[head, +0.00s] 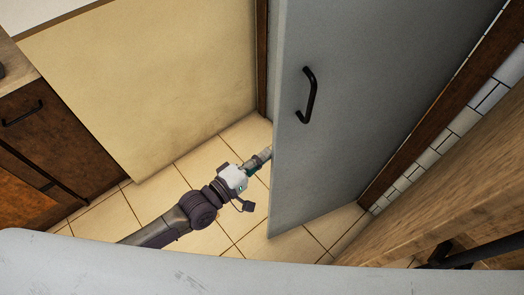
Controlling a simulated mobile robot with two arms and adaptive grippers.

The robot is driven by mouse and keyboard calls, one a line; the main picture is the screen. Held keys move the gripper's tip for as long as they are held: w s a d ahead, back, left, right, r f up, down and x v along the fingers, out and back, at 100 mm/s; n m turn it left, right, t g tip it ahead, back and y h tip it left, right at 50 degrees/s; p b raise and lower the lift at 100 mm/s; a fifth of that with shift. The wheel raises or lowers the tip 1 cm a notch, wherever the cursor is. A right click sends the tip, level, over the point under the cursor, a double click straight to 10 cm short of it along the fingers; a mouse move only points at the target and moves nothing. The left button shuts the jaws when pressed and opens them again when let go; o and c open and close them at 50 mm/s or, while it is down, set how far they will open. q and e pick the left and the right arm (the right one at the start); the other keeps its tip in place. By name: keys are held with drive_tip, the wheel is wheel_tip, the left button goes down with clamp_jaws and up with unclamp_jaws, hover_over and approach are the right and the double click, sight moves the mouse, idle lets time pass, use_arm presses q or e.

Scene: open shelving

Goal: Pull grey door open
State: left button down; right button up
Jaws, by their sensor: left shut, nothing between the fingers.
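The grey door (370,110) fills the right half of the head view. It stands partly open, its free left edge apart from the brown door frame (262,60). A black bar handle (308,95) is on its face, with nothing holding it. My left gripper (261,158) is shut and empty, low over the floor at the door's free edge, to the left of and below the handle. Its tips reach the edge line and may be partly hidden behind the door; I cannot tell whether they touch it. My right gripper is not in view.
A plain cream wall (140,75) is at the back left. A dark brown cabinet (40,130) with a black handle stands at the left. The tiled floor (120,212) is clear around my left arm. A wooden surface (440,175) and a white tile strip run along the right.

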use_arm(q)
drive_tip(key=s+d+n+t+y+p, duration=0.1)
drive_tip(key=s+d+p, duration=0.1)
drive_tip(key=s+d, duration=0.2)
drive_tip(key=s+d+n+y+p, duration=0.1)
drive_tip(key=s+d, duration=0.3)
drive_tip(key=s, duration=0.5)
drive_tip(key=shift+d+t+p, duration=0.2)
drive_tip(key=shift+t+p, duration=0.2)
drive_tip(key=shift+p, duration=0.25)
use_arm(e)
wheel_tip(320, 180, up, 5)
